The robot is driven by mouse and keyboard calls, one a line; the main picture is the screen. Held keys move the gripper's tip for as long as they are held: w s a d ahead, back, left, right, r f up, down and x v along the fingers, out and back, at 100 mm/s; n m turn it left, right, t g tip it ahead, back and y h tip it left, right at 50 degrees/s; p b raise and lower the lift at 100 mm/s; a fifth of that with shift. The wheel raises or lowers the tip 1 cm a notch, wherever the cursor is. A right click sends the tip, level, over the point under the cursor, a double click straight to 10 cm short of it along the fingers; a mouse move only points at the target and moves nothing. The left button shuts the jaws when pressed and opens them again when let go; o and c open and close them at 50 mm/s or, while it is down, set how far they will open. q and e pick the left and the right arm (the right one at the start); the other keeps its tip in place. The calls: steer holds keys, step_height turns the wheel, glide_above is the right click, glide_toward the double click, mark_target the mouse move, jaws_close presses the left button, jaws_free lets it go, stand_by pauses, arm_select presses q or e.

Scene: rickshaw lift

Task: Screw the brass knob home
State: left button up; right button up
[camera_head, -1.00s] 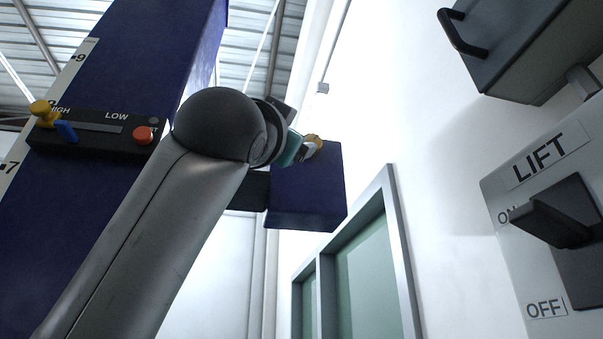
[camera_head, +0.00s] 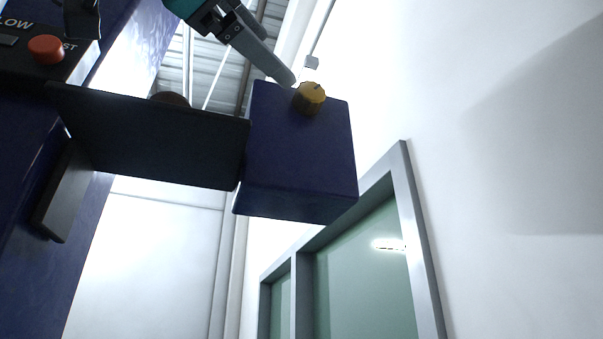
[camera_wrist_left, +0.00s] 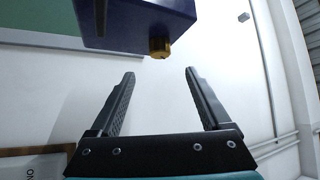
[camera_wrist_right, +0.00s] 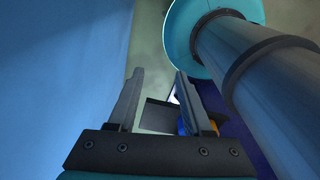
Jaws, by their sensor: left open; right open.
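The brass knob (camera_head: 310,97) sits on the upper face of a dark blue box (camera_head: 300,150) in the head view. It also shows in the left wrist view (camera_wrist_left: 159,47), on the box's near edge, centred beyond the fingertips. My left gripper (camera_head: 278,58) comes in from the top, its fingers pointing down towards the knob. In the left wrist view the gripper (camera_wrist_left: 159,75) is open and empty, with a gap to the knob. My right gripper (camera_wrist_right: 160,74) is open in the right wrist view, with nothing between its fingers; it is outside the head view.
A dark plate (camera_head: 150,135) joins the box to the blue column (camera_head: 30,200) at left. A red button (camera_head: 46,48) is on the column's black panel. A window frame (camera_head: 405,220) and white wall (camera_head: 500,150) stand behind, with free space right of the box.

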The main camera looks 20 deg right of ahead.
mark_target(305, 92)
arm_select(q)
steer(key=p+x, duration=0.4)
steer(key=x, duration=0.6)
steer(key=shift+w+d, duration=0.1)
steer(key=shift+w, duration=0.2)
jaws_close()
